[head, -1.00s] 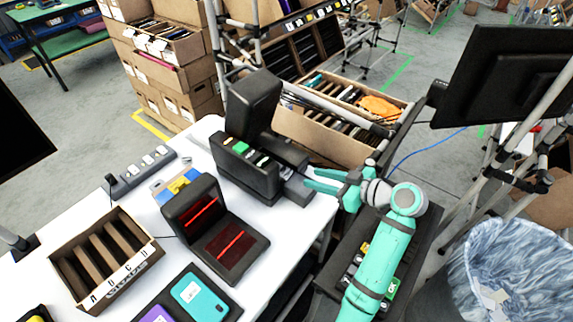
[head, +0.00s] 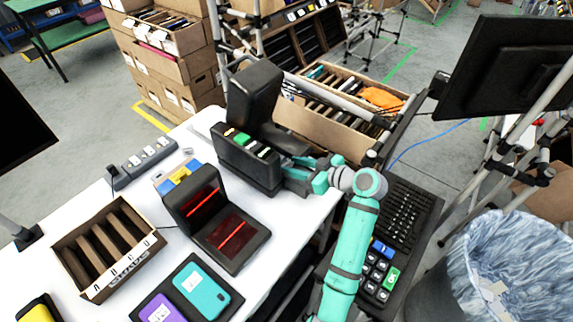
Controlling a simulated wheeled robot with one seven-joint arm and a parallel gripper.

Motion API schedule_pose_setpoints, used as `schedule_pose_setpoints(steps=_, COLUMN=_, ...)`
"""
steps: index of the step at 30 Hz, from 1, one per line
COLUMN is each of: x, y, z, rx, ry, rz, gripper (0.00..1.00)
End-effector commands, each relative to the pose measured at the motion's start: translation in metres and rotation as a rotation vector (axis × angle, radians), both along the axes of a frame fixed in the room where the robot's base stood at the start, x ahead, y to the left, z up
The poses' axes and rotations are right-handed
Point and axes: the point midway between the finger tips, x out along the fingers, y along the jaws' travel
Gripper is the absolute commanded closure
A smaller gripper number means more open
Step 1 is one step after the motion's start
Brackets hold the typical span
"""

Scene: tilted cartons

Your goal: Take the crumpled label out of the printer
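The printer (head: 243,163) is a black machine with its tall lid (head: 254,92) raised, near the far right edge of the white table. Coloured buttons or parts run along its top. My gripper (head: 300,172) is at the printer's right side, its teal fingers close against or just inside the dark front part. The fingertips are partly hidden there, so I cannot tell how far apart they are or whether they touch anything. I cannot make out the crumpled label in this view.
A black scanner with red lines (head: 232,236) stands left of the printer. A slotted cardboard box (head: 125,274) and a tray with phones (head: 172,277) are nearer. A keyboard (head: 407,212) lies under my arm's right side. A lined bin (head: 512,268) stands lower right.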

Motion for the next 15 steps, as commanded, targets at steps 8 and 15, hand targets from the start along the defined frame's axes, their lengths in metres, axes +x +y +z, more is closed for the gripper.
schedule_pose_setpoints(steps=8, x=0.0000, y=0.0020, z=0.0002, rx=0.000, ry=-0.001, rz=0.004, gripper=0.98)
schedule_pose_setpoints(steps=15, x=-0.0001, y=0.0020, z=0.0003, rx=0.000, ry=-0.001, rz=0.004, gripper=1.00)
